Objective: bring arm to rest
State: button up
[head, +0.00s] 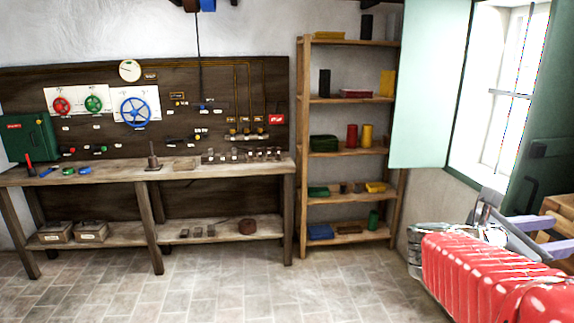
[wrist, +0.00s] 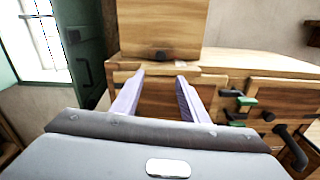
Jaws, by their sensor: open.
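My gripper (wrist: 160,79) is open, with its two lilac fingers apart and nothing between them. In the wrist view the fingers point toward the front of a wooden cabinet (wrist: 228,64). I cannot tell whether the fingertips touch it. In the head view my gripper (head: 556,222) shows at the right edge, beyond my red arm cover. There it is in front of a wooden piece of furniture, partly cut off by the frame.
A wooden box (wrist: 160,28) stands on the cabinet. Black and green handles (wrist: 241,101) stick out at right. A green shutter (wrist: 80,50) and window are at left. The head view shows a workbench (head: 180,172), a shelf (head: 350,153) and clear tiled floor (head: 200,285).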

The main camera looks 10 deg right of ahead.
jog(key=s+a+f+m+y, duration=0.2)
jog(key=a+f+m+y, duration=0.35)
jog(key=f, duration=0.35)
jog(key=s+a+f+m+y, duration=0.1)
jog(key=a+f+m+y, duration=0.4)
jog(key=f, duration=0.4)
jog(key=a+f+m+t+y, duration=0.1)
jog(key=a+m+t+y, duration=0.4)
jog(key=a, duration=2.1)
jog(key=shift+s+m+t+y, duration=0.25)
jog(key=shift+m+y, duration=0.4)
jog(key=shift+y, duration=0.4)
jog(key=shift+f, duration=0.1)
jog(key=shift+c, duration=0.9)
jog(key=shift+d, duration=0.1)
jog(key=shift+c, duration=0.2)
